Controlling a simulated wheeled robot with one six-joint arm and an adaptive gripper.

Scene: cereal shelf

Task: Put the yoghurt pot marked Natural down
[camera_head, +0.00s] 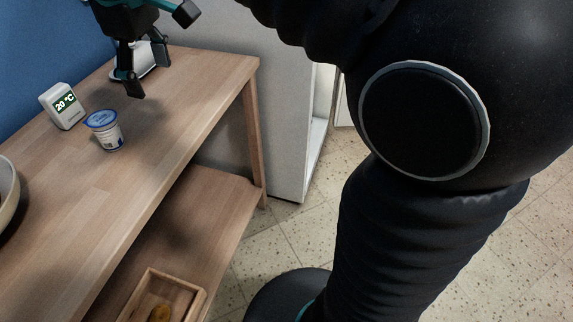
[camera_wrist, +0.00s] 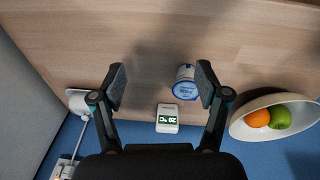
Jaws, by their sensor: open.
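The yoghurt pot (camera_head: 106,134) is white with a blue lid and stands upright on the wooden top. In the wrist view the pot (camera_wrist: 186,84) shows between my fingers, close to the right one; its lettering is too small to read surely. My gripper (camera_head: 138,84) is open and empty, held above the wooden top, to the right of the pot in the head view. Its two fingers also frame the wrist view (camera_wrist: 162,86), with the pot apart from them and below.
A white thermometer display (camera_head: 63,106) reading 20 °C stands beside the pot. A pale bowl (camera_wrist: 240,128) holds an orange fruit (camera_wrist: 257,118) and a green fruit (camera_wrist: 280,117). A white device (camera_head: 147,61) is behind my gripper. A lower shelf holds a wooden box (camera_head: 191,304).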

